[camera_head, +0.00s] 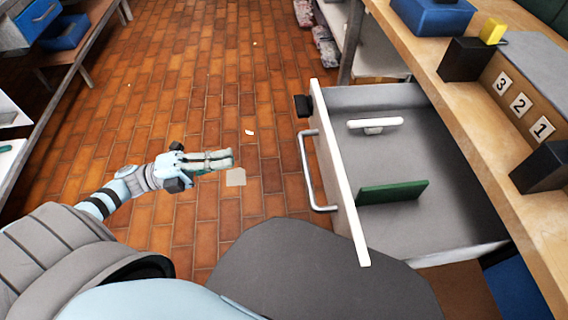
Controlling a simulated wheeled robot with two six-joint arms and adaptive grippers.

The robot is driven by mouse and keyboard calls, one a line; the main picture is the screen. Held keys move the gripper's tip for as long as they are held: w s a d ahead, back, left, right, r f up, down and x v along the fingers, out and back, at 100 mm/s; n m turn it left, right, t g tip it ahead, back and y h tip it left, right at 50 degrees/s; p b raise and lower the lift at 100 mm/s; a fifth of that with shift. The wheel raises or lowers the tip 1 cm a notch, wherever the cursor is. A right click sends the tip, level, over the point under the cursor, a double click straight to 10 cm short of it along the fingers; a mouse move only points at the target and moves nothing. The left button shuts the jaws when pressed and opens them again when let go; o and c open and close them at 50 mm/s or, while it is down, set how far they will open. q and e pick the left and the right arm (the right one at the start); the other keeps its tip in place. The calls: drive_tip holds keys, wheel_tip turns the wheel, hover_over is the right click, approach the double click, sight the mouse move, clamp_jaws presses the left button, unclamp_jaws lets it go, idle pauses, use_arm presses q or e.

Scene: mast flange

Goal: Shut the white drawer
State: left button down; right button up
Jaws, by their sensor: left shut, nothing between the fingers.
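The white drawer (338,172) stands pulled out from under the wooden counter on the right, its grey inside showing. Its front panel faces left and carries a light bar handle (308,172). Inside lie a white bar-shaped piece (375,123) and a green flat piece (393,191). My left gripper (231,160) is shut and empty, over the floor to the left of the handle and apart from it. Its fingers point right, toward the drawer front. My right gripper is not in view.
The wooden counter (450,70) holds a blue bin (432,15), dark blocks, a yellow piece (492,31) and number cards 3, 2, 1. A small black block (302,106) sits by the drawer front's far end. Shelving stands at far left. The tiled floor between is mostly clear.

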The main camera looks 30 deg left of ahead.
sight(299, 143)
use_arm(q)
drive_tip(key=x, duration=0.6)
drive_tip(key=b+x, duration=0.1)
drive_tip(key=x, duration=0.6)
drive_tip(key=shift+d+r, duration=0.25)
drive_tip(key=shift+r, duration=0.05)
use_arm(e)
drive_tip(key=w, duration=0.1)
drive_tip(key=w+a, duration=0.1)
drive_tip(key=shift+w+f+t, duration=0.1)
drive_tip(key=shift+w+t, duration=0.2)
